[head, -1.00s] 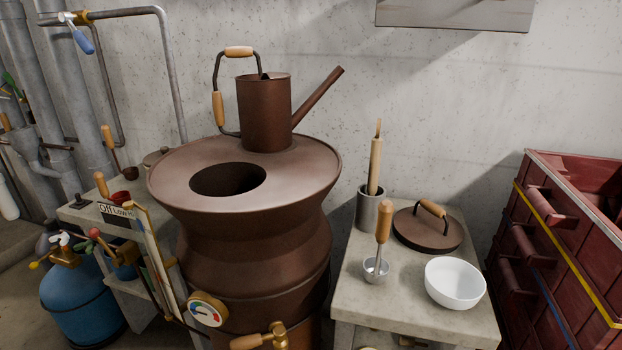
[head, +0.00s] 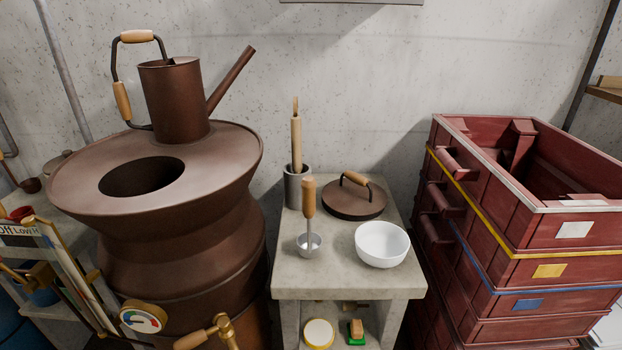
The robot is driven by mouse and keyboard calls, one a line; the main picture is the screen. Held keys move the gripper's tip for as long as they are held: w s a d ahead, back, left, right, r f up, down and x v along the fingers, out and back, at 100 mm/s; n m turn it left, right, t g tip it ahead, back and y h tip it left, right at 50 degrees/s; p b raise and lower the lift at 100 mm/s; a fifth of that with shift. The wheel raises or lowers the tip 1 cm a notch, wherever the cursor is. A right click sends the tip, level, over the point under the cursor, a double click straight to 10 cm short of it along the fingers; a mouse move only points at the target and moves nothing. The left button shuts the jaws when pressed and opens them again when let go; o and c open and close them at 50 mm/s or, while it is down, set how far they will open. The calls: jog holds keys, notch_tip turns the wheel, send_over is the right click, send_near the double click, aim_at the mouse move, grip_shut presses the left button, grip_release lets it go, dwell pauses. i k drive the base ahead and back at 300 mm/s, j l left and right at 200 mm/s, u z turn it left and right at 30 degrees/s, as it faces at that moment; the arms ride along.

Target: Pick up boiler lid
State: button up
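The boiler lid (head: 340,205) is a flat, round, dark brown disc with an arched handle and a light wooden grip (head: 356,178). It lies flat at the back of a small grey side table (head: 345,275), close to the wall. The brown boiler (head: 190,215) stands to the left of the table, with an open round hole (head: 141,176) in its top. A brown watering can (head: 180,105) stands on the boiler top behind the hole. My gripper does not show in the head view.
In front of the lid are a white bowl (head: 382,244) and a wooden-handled ladle (head: 309,200). A metal cylinder (head: 293,190) holding a wooden stick stands left of the lid. Stacked red crates (head: 500,240) rise on the right. A gauge (head: 143,317) and tap (head: 205,333) protrude from the boiler.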

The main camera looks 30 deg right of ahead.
aim_at(355, 196)
jog(key=i+j, duration=0.4)
jog(key=j, duration=0.15)
jog(key=i+j+z, duration=0.1)
jog(key=i+j, duration=0.35)
jog(key=i+j+z, duration=0.1)
jog(key=z, duration=1.6)
jog(key=i+z, duration=0.4)
